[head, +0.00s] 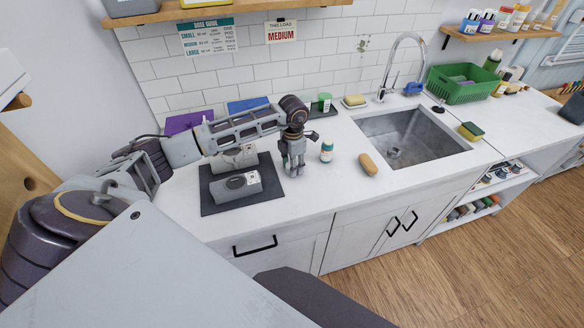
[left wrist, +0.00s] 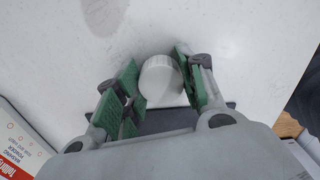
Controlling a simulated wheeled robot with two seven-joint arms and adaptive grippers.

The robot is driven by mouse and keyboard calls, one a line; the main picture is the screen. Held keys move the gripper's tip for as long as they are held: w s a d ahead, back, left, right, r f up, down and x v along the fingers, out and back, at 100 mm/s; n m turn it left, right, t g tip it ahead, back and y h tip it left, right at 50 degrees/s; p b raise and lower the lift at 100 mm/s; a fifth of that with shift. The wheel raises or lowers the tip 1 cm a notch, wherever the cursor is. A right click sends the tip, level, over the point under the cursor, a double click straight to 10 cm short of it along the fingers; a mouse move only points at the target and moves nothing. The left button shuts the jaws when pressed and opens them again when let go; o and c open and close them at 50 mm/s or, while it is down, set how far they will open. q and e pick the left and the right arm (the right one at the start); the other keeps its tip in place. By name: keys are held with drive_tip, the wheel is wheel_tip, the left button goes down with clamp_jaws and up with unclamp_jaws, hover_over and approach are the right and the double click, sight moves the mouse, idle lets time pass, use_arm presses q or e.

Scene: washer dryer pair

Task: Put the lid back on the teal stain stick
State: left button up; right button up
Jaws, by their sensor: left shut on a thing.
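My left gripper (head: 294,172) points down at the white counter, just right of the dark mat. In the left wrist view its green-padded fingers (left wrist: 162,85) are shut on a small round white lid (left wrist: 160,78). In the head view the fingers hide the lid, and I cannot tell whether it touches the counter. The teal stain stick (head: 327,152), a small teal bottle with a pale label, stands upright on the counter just right of the gripper, apart from it. Its top is too small to make out. My right gripper is not in view.
A dark mat (head: 210,205) with grey items lies left of the gripper. A green-topped container (head: 324,102) stands behind. Bare counter lies between bottle and front edge.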

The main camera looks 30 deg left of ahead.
use_arm(q)
drive_tip(key=shift+r, duration=0.15)
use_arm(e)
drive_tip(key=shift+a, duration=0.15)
use_arm(q)
drive_tip(key=shift+r, duration=0.6)
wheel_tip(320, 180, up, 7)
drive_tip(key=shift+f+b, duration=0.1)
drive_tip(key=shift+b, duration=0.65)
drive_tip(key=shift+r, duration=0.85)
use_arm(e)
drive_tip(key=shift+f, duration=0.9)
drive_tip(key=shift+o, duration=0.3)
